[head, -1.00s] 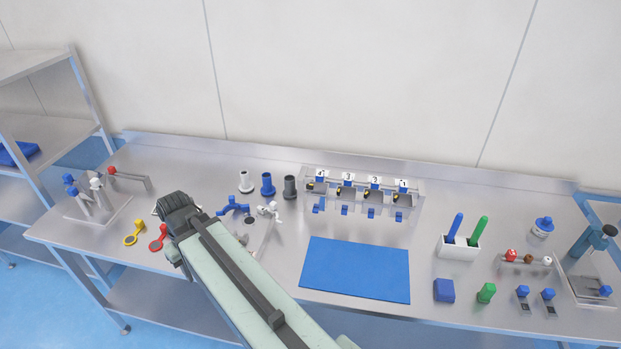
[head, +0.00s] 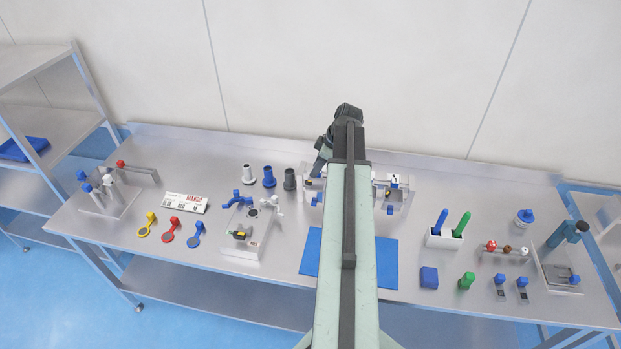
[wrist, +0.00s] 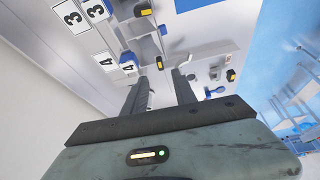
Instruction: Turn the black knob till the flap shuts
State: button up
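The numbered dispenser row (head: 398,192) stands at the back of the bench, partly hidden behind my arm in the head view. In the wrist view its labels 3 and 4 (wrist: 106,62) show, with a black and yellow knob (wrist: 160,62) near the 4. Another black and yellow knob (wrist: 231,75) sits farther right. A black and yellow knob (head: 239,235) is also on the grey fixture left of the blue mat. My gripper (wrist: 162,85) is open, with nothing visible between its fingers. I cannot tell which flap is open.
A blue mat (head: 388,262) lies in front of the row, partly under my arm. A white holder (head: 445,238) with blue and green sticks is to the right.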

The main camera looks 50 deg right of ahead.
aim_at(308, 181)
jog(key=b+x, duration=0.5)
jog(key=x, duration=0.2)
jog(key=shift+b, duration=0.35)
jog(key=shift+r, duration=0.1)
